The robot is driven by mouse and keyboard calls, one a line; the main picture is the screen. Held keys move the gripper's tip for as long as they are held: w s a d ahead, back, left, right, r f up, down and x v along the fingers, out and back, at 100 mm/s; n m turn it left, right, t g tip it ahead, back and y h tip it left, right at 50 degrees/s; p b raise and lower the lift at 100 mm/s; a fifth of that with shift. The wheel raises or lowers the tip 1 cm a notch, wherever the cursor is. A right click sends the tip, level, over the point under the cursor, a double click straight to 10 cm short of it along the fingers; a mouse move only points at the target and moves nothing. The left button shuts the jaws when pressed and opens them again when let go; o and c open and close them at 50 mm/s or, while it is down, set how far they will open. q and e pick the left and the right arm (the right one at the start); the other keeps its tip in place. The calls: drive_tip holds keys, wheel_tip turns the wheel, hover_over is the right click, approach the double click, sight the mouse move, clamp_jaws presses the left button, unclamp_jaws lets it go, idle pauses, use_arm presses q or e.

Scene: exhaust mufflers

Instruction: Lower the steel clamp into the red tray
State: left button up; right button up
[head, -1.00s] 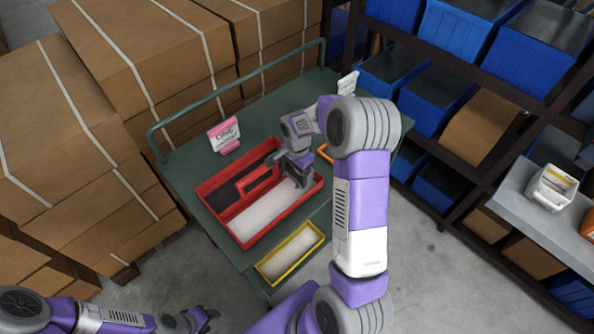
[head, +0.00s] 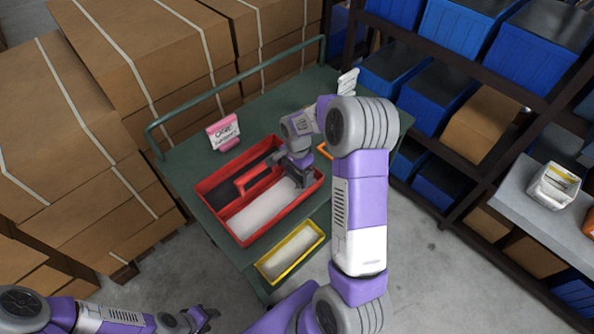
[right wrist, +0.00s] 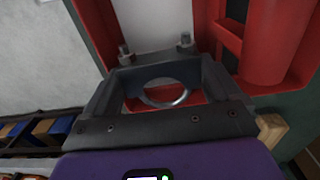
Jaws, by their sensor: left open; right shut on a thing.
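The red tray (head: 252,238) lies on the green cart top. It has a dark-lined and a white-lined compartment with a red handle between them. My right gripper (head: 304,182) is over the right end of the white-lined side, and in the right wrist view the gripper (right wrist: 160,80) is shut on the steel clamp. The clamp's shiny ring (right wrist: 168,104) shows between the fingers, with red tray behind it. The gap between clamp and tray floor is unclear. In the head view the clamp is hidden. My left gripper (head: 207,316) is open and empty at the lower left, off the cart.
A yellow tray (head: 272,278) with a white lining lies in front of the red tray. A pink sign (head: 223,133) stands behind it, and an orange-edged tray (head: 324,151) is partly hidden by my arm. Cardboard boxes (head: 150,50) stand left; shelves with blue bins (head: 462,35) stand right.

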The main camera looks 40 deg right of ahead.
sight(297, 173)
drive_tip(key=shift+f+b, duration=1.15)
drive_tip(key=shift+f, duration=0.45)
idle(0.6)
drive_tip(key=o, duration=0.9)
drive_tip(key=shift+c, duration=0.2)
drive_tip(key=shift+r+p, duration=0.75)
drive_tip(key=shift+r, duration=3.1)
